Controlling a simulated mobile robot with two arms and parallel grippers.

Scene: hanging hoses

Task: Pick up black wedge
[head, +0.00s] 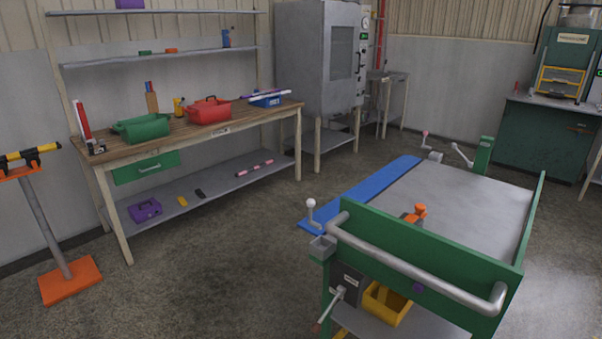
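A small black piece (200,193), which looks like the black wedge, lies on the lower grey shelf of the wooden workbench (231,133). It is just right of a small yellow piece (182,201) and apart from it. Its exact shape is too small to tell. Neither of my grippers is in view, and nothing is seen holding the black piece.
A purple case (145,209) and a pink-and-black rod (255,168) share the lower shelf. An orange-based stand (70,281) is at left. Floor before the bench is clear.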

